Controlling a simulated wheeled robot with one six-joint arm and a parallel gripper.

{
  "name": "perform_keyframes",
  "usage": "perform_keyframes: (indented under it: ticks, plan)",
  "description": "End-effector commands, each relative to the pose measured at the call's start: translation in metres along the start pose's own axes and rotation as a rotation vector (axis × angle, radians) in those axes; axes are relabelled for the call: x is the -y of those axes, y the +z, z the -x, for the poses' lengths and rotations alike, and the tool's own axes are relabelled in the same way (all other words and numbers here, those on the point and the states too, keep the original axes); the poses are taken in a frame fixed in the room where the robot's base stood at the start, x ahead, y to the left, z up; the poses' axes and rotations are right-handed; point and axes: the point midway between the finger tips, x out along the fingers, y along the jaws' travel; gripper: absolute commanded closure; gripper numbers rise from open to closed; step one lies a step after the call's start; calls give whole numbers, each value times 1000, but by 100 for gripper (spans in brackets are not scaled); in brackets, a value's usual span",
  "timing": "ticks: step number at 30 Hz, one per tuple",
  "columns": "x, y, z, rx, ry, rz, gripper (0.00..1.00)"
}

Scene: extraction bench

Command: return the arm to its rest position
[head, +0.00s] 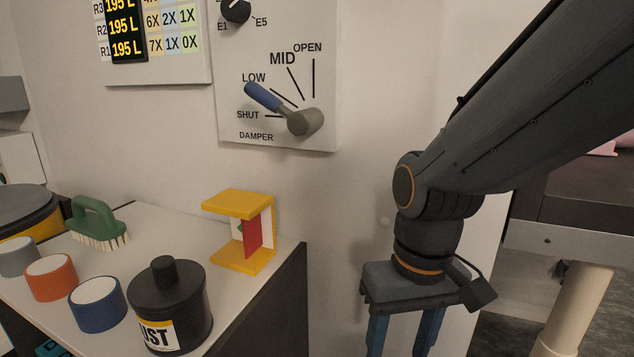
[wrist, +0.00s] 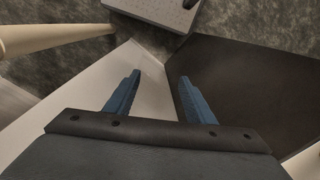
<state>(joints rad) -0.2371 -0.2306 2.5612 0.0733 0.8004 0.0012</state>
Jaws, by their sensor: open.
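My arm comes in from the upper right of the head view and bends down at the wrist. My gripper (head: 402,342) hangs pointing down to the right of the bench, in front of the pale wall, with its fingertips cut off by the lower edge. In the wrist view my gripper (wrist: 158,85) shows two blue fingers spread well apart. Nothing is between them; a pale surface, a dark surface and the grey floor lie beyond.
The white bench top (head: 190,222) at the left carries a black lidded jar (head: 168,300), a yellow stand (head: 240,235), a green brush (head: 95,220) and several coloured cups. A damper lever (head: 268,98) on the wall panel points near LOW. A cream post (wrist: 60,37) stands near my gripper.

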Motion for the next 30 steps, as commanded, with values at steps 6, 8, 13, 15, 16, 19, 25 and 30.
perform_keyframes:
  ticks: [6, 8, 13, 15, 16, 19, 25, 30]
  plan:
    - [-9, 1, 17, 0, 9, -26, 51]
    - [-12, 2, 20, 1, 11, -36, 51]
    - [-23, 3, 33, 2, 19, -68, 51]
    - [-29, 4, 40, 2, 24, -86, 51]
    - [-32, 5, 44, 3, 26, -94, 51]
    - [-44, 8, 57, 5, 34, -125, 51]
    - [-63, 13, 73, 5, 45, -175, 51]
    - [-70, 15, 76, 4, 49, -191, 51]
